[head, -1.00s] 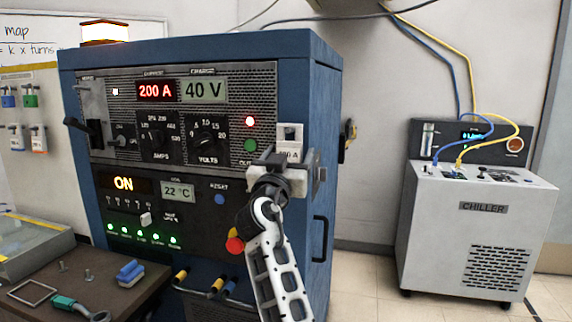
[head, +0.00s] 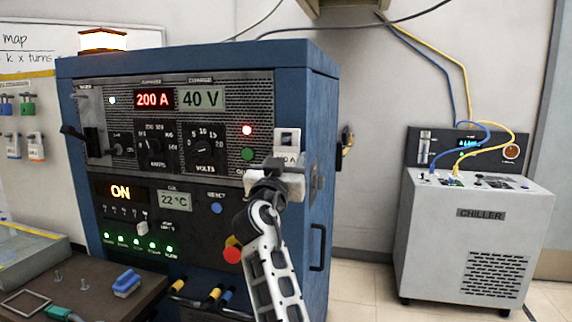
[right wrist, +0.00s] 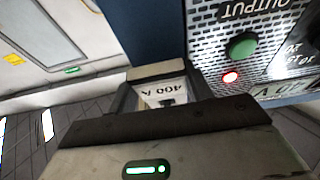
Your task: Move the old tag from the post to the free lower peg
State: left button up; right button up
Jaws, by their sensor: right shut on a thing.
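The tag (head: 288,139) is a white plate with a dark square window at its top. In the right wrist view the tag (right wrist: 160,92) reads "400 A". My right gripper (head: 277,178) is shut on its lower part, in front of the right edge of the blue cabinet's face. The post is hidden behind the tag and gripper, so I cannot tell whether the tag still hangs on it. At the far left, a pale board holds blue and green tags above white tags (head: 36,147). No free lower peg can be made out there. My left gripper is out of view.
The blue power cabinet (head: 322,130) has dials, displays and a red knob (head: 233,255) close to my right arm. A brown bench (head: 110,300) with a blue-handled tool stands at the lower left. A white chiller (head: 475,240) stands at the right, with open floor between.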

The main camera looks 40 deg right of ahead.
jog(key=shift+r, duration=0.1)
jog(key=s+a+b, duration=0.1)
jog(key=s+a, duration=0.4)
jog(key=shift+a+r, duration=0.3)
jog(key=shift+a, duration=0.05)
dwell(0.8)
